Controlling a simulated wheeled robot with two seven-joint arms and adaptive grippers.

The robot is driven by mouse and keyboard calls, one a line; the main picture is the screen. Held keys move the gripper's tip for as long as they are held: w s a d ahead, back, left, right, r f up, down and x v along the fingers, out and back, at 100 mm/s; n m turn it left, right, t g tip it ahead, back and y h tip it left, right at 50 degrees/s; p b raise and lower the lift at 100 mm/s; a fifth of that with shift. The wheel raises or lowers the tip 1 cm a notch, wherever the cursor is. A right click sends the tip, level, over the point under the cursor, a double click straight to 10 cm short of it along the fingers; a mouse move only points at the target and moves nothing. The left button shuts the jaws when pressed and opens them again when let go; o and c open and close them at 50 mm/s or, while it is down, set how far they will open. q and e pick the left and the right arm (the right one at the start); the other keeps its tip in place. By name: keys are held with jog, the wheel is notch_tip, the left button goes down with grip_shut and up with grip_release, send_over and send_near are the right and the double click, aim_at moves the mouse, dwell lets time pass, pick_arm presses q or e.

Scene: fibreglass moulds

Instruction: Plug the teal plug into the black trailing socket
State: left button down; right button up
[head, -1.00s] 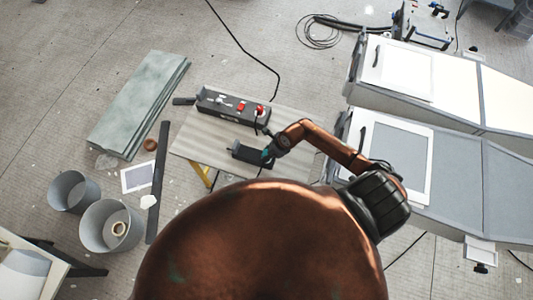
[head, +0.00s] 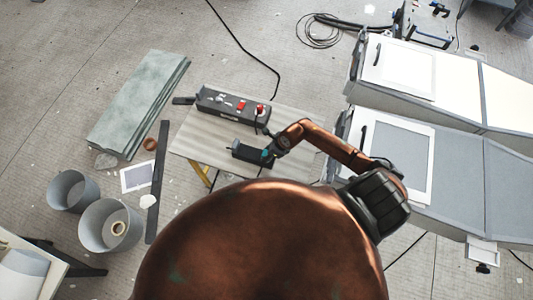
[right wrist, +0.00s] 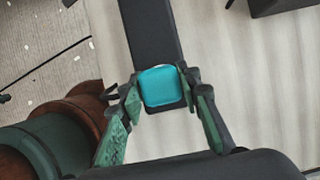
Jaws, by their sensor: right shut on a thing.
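The teal plug (right wrist: 160,87) is between the fingers of my right gripper (right wrist: 158,95) in the right wrist view. My right gripper (head: 267,155) is shut on it, and a bit of teal also shows at its tip in the head view. The black trailing socket (head: 244,150) lies on the board, just left of the gripper. In the right wrist view, the long black socket body (right wrist: 150,35) runs up from the plug. The plug is at its near end; I cannot tell how deep it sits. My left gripper is not in view.
Grey moulds (head: 460,180) stand at the right. Grey buckets (head: 106,228) and a stack of green-grey sheets (head: 140,105) are at the left.

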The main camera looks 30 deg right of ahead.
jog(key=o, duration=1.2)
jog(key=shift+c, duration=0.2)
jog(key=v, duration=1.2)
